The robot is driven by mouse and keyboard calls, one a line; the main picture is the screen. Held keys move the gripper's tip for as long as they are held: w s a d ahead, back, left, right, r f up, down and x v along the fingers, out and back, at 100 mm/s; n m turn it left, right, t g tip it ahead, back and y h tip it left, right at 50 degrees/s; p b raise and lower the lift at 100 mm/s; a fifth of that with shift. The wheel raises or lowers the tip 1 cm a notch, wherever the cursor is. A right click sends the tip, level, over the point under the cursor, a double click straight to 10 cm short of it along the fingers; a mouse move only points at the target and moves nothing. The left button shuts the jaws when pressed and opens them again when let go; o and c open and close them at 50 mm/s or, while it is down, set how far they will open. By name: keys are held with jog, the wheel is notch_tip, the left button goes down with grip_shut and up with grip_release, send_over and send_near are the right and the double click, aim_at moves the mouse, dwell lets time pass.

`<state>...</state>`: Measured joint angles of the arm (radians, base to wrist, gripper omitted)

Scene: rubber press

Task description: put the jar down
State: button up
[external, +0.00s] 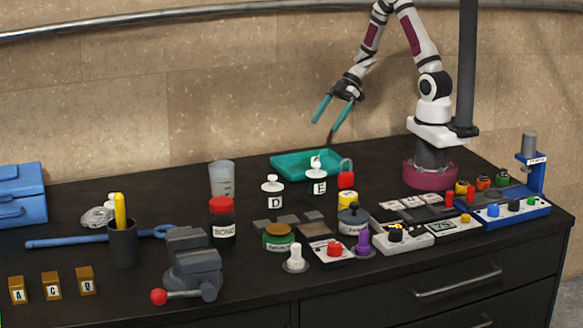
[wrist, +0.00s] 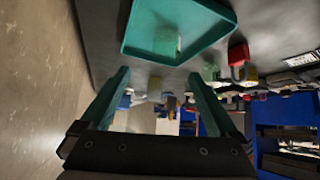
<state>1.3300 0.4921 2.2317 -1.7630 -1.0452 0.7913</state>
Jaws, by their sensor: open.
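My gripper (external: 323,127) is open and empty, held in the air above and behind the teal tray (external: 290,160). In the wrist view its two teal fingers (wrist: 158,74) stand wide apart with nothing held between them. The tray also shows in the wrist view (wrist: 232,20), with a pale greenish cylinder (wrist: 166,42) that appears to be inside it; I cannot tell whether this is a jar. A red-lidded jar labelled BOND (external: 222,222) stands upright on the bench.
White-topped bottles D (external: 272,192) and E (external: 316,182) and a red padlock (external: 346,175) stand by the tray. A vise (external: 192,265), a cup (external: 122,243) and control boxes (external: 512,212) crowd the bench.

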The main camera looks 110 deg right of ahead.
jog(key=w+d+r+m+g+h, duration=0.1)
jog(key=w+r+m+g+h, duration=0.1)
jog(key=w+r+m+h, duration=0.65)
jog(key=s+a+r+g+y, duration=0.1)
jog(key=s+a+g+y, duration=0.1)
jog(key=s+a, duration=0.4)
jog(key=s+a+r+m+g+y, duration=0.1)
jog(key=s+a, duration=0.5)
jog(key=a, duration=0.7)
jog(key=s+a+g+y, duration=0.3)
jog(key=s+a, duration=0.3)
jog(key=a, duration=0.4)
jog(key=shift+a+r+y, duration=0.15)
jog(key=shift+r+y, duration=0.25)
jog(key=shift+y, duration=0.25)
